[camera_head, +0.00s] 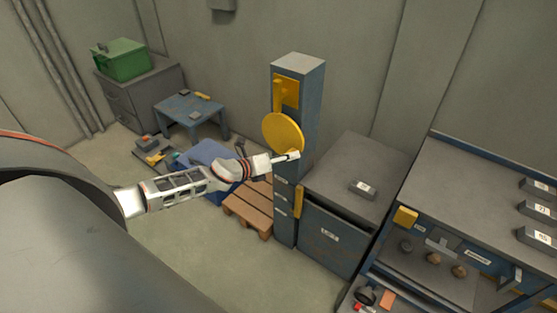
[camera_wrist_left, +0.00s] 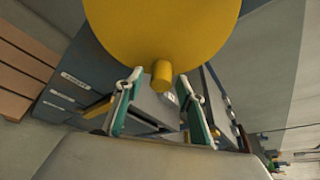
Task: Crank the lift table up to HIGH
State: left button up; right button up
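A yellow crank disc (camera_head: 283,133) is mounted on the front of a blue-grey column (camera_head: 312,95). In the left wrist view the disc (camera_wrist_left: 160,25) fills the top, with a short yellow knob (camera_wrist_left: 161,74) sticking out near its lower edge. My left gripper (camera_head: 289,157) is at the disc's lower edge. In the left wrist view its two fingers are apart, with the knob between or just beyond the tips and a gap on each side. The grey-topped blue cabinet (camera_head: 340,175), apparently the lift table, stands right of the column. My right gripper is out of view.
A yellow marker (camera_head: 299,201) and small labels sit low on the column; I cannot read them. A wooden pallet (camera_head: 248,208) and a blue bin (camera_head: 208,153) are on the floor left of it. A workbench (camera_head: 470,185) stands at right. The front-left floor is clear.

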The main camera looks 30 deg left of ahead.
pick_arm(q)
jog(key=v, duration=1.1)
jog(key=shift+s, duration=0.4)
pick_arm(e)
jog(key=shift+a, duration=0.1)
pick_arm(q)
jog(key=shift+a+r, duration=0.1)
